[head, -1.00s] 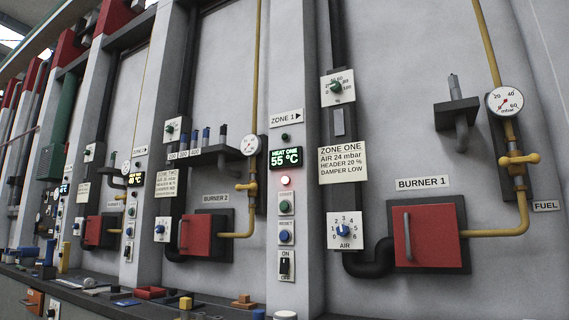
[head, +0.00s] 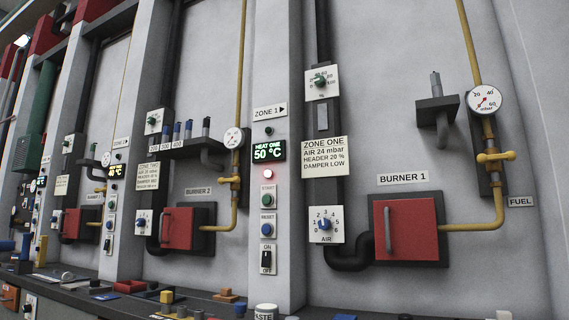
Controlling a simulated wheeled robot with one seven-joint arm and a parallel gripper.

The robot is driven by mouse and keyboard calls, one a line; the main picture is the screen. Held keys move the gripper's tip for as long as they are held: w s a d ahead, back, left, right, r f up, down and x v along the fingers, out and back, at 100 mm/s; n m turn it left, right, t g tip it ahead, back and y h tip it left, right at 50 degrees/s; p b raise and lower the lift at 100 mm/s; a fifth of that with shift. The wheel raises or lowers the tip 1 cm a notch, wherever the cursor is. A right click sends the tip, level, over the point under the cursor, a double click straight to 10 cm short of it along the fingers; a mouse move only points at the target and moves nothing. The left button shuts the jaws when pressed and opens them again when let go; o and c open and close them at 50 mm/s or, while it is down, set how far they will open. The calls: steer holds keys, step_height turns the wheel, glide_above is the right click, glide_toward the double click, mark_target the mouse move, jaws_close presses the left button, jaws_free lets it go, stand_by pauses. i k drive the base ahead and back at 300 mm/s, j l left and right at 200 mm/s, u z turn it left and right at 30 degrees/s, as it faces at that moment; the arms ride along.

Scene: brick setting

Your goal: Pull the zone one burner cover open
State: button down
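The zone one burner cover (head: 412,225) is a red square door with a vertical grey handle (head: 388,230) at its left side. It sits in a dark frame (head: 440,258) on the wall at the right, under the "BURNER 1" label (head: 403,180). The cover looks shut. My gripper is not in view.
A yellow fuel pipe (head: 470,227) with a yellow valve (head: 496,157) and a gauge (head: 484,100) runs right of the cover. A black pipe (head: 350,262) and an air dial (head: 325,225) are to its left. A ledge with several small objects, including a white pot (head: 266,311), runs below.

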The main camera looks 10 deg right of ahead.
mark_target(404, 229)
steer(key=j+z, duration=0.1)
steer(key=z, duration=0.75)
steer(key=i, duration=0.05)
